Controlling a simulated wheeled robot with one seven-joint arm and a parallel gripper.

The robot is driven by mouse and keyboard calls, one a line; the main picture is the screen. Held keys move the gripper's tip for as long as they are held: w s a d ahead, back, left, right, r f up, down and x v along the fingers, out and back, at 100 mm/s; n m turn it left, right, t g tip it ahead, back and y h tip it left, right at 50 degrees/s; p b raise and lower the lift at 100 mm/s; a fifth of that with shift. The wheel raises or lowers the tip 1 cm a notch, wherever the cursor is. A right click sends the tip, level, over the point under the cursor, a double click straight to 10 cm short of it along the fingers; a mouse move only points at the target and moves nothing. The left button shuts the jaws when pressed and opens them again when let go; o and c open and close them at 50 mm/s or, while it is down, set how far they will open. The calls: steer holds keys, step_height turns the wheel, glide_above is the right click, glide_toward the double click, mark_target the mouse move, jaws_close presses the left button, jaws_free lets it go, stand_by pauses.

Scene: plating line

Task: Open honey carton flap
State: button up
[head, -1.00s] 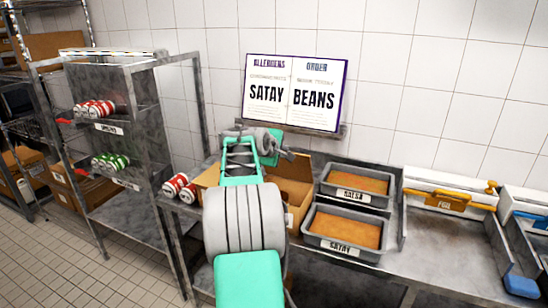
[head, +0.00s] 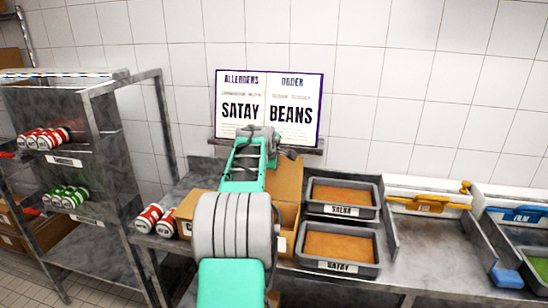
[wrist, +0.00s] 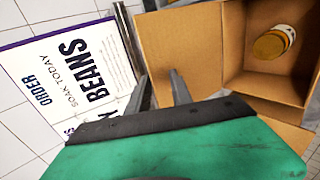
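A brown cardboard carton stands on the steel counter, partly hidden behind my arm in the head view (head: 190,207). One flap stands up at its right side (head: 287,178). In the head view my arm hides the fingertips.
Grey trays labelled salsa (head: 342,196) and satay (head: 340,246) stand right of the carton. Red-and-white cans (head: 150,218) lie to its left. A sign reading satay and beans (head: 268,105) is behind my gripper. A steel shelf rack (head: 85,150) stands at left.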

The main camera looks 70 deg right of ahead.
steer(key=b+v, duration=0.2)
steer(key=v, duration=0.5)
steer(key=shift+a+r+b, duration=0.2)
steer(key=shift+a+b, duration=0.05)
steer(key=shift+b, duration=0.1)
